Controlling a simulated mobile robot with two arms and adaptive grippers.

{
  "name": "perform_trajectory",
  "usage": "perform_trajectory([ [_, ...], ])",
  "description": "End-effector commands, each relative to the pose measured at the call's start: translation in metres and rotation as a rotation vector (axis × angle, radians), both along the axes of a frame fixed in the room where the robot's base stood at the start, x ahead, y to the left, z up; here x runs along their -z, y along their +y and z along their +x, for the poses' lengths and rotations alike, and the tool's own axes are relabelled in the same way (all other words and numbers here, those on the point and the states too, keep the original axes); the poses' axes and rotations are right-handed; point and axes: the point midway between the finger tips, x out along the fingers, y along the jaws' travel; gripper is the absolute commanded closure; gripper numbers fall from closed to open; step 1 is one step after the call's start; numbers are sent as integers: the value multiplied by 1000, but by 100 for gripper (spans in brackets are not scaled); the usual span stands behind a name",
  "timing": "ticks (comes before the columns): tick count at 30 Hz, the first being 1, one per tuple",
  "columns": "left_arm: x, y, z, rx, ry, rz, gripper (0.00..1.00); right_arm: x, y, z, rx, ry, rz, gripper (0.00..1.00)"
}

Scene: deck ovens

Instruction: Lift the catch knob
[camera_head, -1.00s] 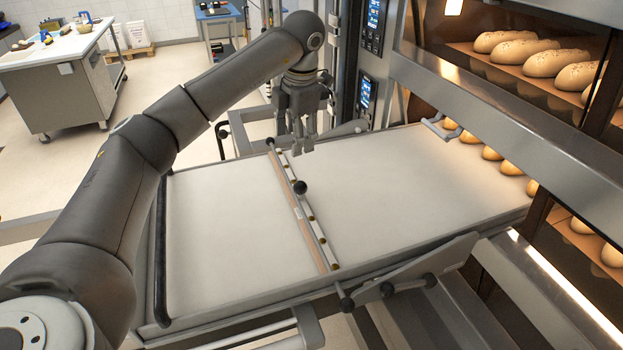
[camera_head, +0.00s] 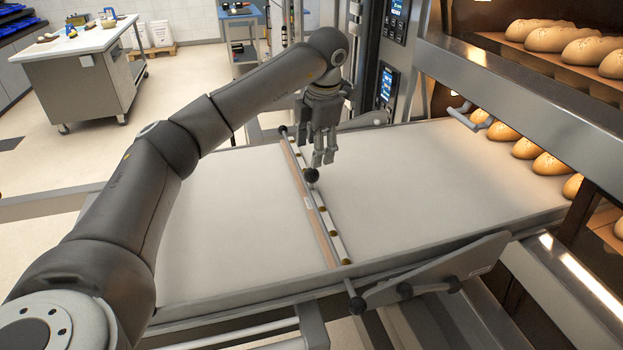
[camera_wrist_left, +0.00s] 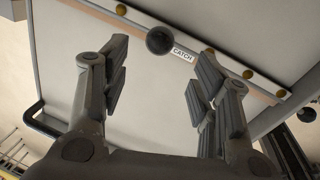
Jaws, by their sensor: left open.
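The catch knob (camera_head: 311,175) is a black ball on the strip that crosses the pale loader bed (camera_head: 410,190). It also shows in the left wrist view (camera_wrist_left: 160,40), beside a white label reading "CATCH" (camera_wrist_left: 183,54). My left gripper (camera_head: 323,160) is just above and slightly right of the knob in the head view, fingers pointing down. In the left wrist view the left gripper (camera_wrist_left: 155,75) is open and empty, with the knob beyond the gap between its fingertips. No contact with the knob shows. My right gripper is not in view.
Deck ovens with bread loaves (camera_head: 548,38) stand at the right. A lever plate with black knobs (camera_head: 435,272) is at the bed's front side. A control panel (camera_head: 387,88) rises behind the bed. A work table (camera_head: 85,45) stands at the far left.

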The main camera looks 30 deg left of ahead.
Motion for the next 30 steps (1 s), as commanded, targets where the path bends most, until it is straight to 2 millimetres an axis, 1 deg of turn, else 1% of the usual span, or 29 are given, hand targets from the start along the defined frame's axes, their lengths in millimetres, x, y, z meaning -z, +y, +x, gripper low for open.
perform_trajectory([
  [1, 6, 2, 0, -1, 4, 0, 44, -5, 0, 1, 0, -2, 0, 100],
  [9, 56, 10, 4, 0, 5, 1, 44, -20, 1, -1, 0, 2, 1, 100],
  [15, 84, 15, 7, -1, 3, 1, 44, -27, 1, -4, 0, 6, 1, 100],
  [21, 94, 17, 9, 0, 1, 0, 44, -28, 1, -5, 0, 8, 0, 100],
  [28, 95, 16, 9, 1, 0, 1, 44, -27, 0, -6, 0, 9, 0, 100],
  [30, 95, 16, 9, 1, 0, 1, 53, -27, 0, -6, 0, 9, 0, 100],
])
